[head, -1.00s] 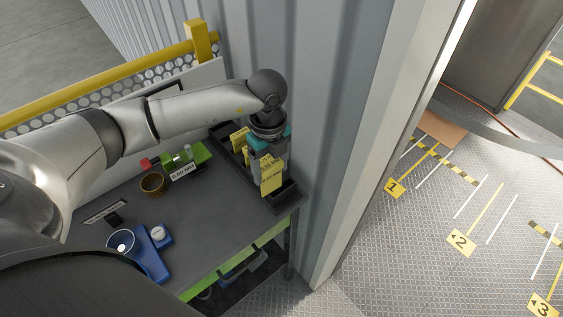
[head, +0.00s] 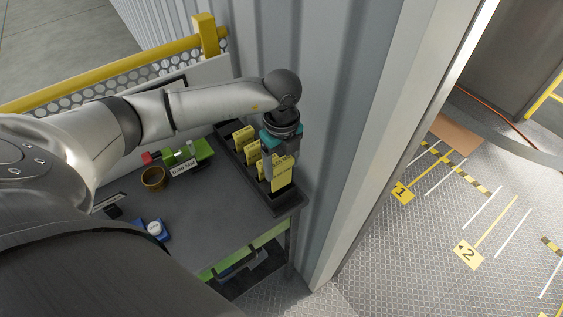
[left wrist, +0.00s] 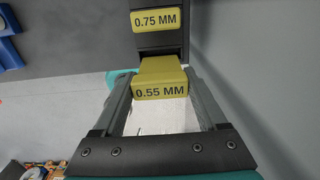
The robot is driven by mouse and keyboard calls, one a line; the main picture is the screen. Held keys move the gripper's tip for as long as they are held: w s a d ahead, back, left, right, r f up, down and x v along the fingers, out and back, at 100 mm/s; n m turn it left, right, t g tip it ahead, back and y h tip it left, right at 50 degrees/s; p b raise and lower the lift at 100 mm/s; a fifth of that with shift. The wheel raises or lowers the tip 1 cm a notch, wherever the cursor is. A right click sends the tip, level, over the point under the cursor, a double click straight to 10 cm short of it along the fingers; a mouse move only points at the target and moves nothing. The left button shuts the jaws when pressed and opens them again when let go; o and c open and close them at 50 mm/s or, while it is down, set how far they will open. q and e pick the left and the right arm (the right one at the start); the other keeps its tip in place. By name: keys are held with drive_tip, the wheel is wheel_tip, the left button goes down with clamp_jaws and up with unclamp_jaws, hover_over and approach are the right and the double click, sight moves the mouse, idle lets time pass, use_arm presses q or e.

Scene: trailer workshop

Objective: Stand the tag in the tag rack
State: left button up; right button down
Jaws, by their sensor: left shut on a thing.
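My left gripper (head: 281,152) is shut on a yellow tag (head: 284,174), held upright at the near end of the black tag rack (head: 293,198). In the left wrist view the fingers (left wrist: 160,82) are on both sides of this tag, which reads 0.55 MM (left wrist: 160,92). Its lower edge seems level with the rack, but I cannot tell whether it touches the rack floor. Other yellow tags (head: 243,138) stand in the rack behind it. The nearest one in the left wrist view reads 0.75 MM (left wrist: 155,20). My right gripper is not in view.
The rack lies along the grey table's (head: 215,205) right edge, close to the ribbed wall (head: 325,120). The table's middle is clear.

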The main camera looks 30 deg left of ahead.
sight(282, 178)
use_arm(q)
drive_tip(key=shift+f+b, duration=2)
drive_tip(key=shift+f, duration=0.85)
drive_tip(key=o, duration=1.3)
drive_tip(key=shift+r, duration=0.1)
wheel_tip(282, 178, up, 15)
drive_tip(key=shift+r, duration=0.1)
